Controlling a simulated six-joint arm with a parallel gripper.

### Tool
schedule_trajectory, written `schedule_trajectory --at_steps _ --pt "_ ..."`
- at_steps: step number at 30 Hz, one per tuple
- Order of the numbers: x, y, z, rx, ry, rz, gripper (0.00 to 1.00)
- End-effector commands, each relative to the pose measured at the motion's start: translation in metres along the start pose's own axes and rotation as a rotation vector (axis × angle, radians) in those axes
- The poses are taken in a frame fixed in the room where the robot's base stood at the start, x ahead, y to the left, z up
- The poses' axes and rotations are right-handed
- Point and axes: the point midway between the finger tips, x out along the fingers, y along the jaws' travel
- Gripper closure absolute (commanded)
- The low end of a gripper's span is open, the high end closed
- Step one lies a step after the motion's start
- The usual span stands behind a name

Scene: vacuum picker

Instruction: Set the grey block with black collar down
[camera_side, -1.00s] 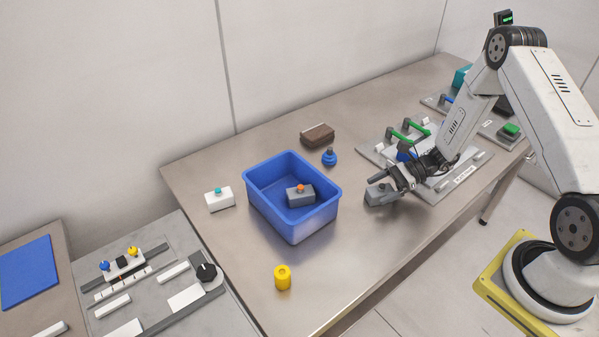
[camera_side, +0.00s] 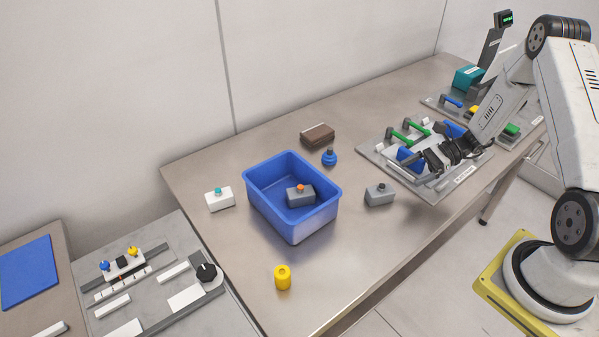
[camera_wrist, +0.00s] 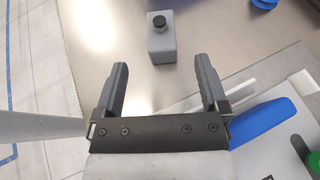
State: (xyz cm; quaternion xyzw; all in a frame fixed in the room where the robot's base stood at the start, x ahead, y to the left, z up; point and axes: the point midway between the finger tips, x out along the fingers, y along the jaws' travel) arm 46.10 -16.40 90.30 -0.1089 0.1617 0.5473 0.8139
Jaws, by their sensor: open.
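The grey block with black collar (camera_side: 380,195) stands upright on the bare metal table, right of the blue bin. It also shows in the wrist view (camera_wrist: 161,41), beyond my fingertips, with its dark round top facing up. My gripper (camera_side: 424,157) is over the left part of the grey fixture plate, back from the block and apart from it. In the wrist view my gripper (camera_wrist: 161,78) has its two fingers wide apart with nothing between them.
A blue bin (camera_side: 247,198) holds a grey block with an orange top (camera_side: 301,195). A white block (camera_side: 219,200), yellow cylinder (camera_side: 283,279), brown block (camera_side: 317,134) and blue knob (camera_side: 329,158) stand around it. The fixture plate (camera_side: 372,152) has green handles. The table in front of the block is clear.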

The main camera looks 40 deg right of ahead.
Motion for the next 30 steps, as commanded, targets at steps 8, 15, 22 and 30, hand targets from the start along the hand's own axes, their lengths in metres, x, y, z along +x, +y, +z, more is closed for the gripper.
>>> schedule_trajectory --at_steps 8,15,22,30 --pt "-0.022 -0.001 0.000 0.000 0.000 -0.001 0.07" --pt "-0.023 0.000 0.000 0.000 0.000 0.000 0.07" --pt "-0.023 0.000 0.000 0.000 0.000 0.000 0.07" --pt "-0.019 0.002 0.004 -0.020 0.025 0.025 0.07"
